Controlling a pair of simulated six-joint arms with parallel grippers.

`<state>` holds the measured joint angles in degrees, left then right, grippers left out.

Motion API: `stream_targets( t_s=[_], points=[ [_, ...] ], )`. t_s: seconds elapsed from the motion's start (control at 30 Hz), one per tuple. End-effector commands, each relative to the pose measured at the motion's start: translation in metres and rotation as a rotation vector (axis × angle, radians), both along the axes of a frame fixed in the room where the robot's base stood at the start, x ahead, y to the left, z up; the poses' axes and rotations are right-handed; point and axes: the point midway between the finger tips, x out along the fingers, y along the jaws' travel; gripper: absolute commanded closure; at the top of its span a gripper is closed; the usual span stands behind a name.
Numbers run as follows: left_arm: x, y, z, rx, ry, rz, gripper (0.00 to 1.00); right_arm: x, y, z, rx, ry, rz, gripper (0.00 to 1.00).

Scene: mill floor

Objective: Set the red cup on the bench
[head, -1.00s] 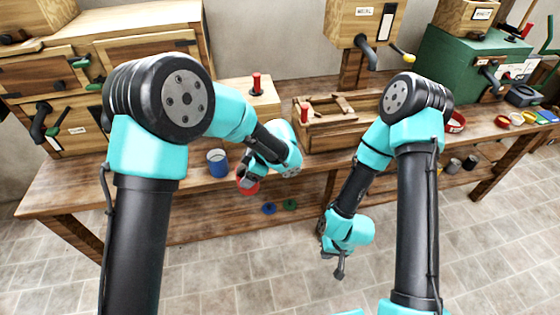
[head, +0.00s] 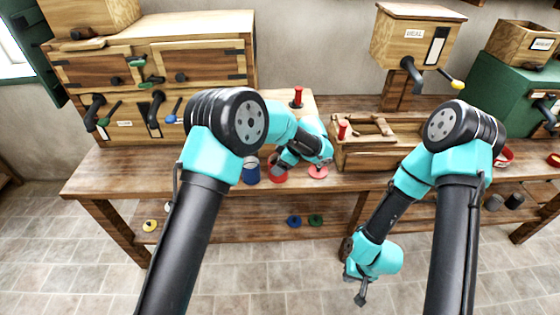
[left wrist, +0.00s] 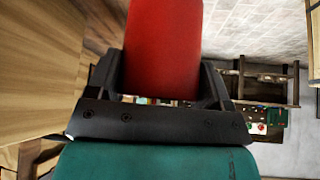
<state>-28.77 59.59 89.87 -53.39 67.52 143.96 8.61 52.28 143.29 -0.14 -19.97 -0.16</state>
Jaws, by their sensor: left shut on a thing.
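The red cup (head: 277,175) is held in my left gripper (head: 284,164), which is shut on it. It is over the bench (head: 125,170) close to the front edge; I cannot tell if its base touches the wood. In the left wrist view the red cup (left wrist: 163,50) fills the space between the black jaws (left wrist: 163,90). Part of it is hidden by the gripper in the head view. My right gripper (head: 357,280) hangs low in front of the bench, away from the cup; its jaws are too small to read.
A blue cup (head: 251,172) stands close left of the red cup. A red disc (head: 318,171) lies to its right. A wooden box with a red handle (head: 365,150) is further right. Blue (head: 294,221) and green (head: 315,221) discs lie on the lower shelf.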

Motion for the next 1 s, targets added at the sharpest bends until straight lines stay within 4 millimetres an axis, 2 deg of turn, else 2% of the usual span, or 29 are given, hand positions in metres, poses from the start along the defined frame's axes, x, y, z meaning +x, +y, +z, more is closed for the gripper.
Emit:
stream_targets(
  t_s=[0.2,0.37,0.77,1.0],
  points=[
    [0.036,0.000,-0.004,-0.001,-0.001,0.002,0.71,0.000,0.000,0.000,0.000,0.000,0.000,1.00],
    [0.052,0.000,-0.005,0.000,-0.001,0.002,0.71,0.000,0.000,0.000,0.000,0.000,0.000,1.00],
    [0.054,0.000,-0.007,0.000,0.001,-0.001,0.71,0.000,0.000,0.000,0.000,0.000,0.000,1.00],
    [0.054,0.000,-0.033,0.001,0.002,-0.001,0.71,0.000,0.000,0.000,0.000,0.000,0.000,1.00]
  ],
)
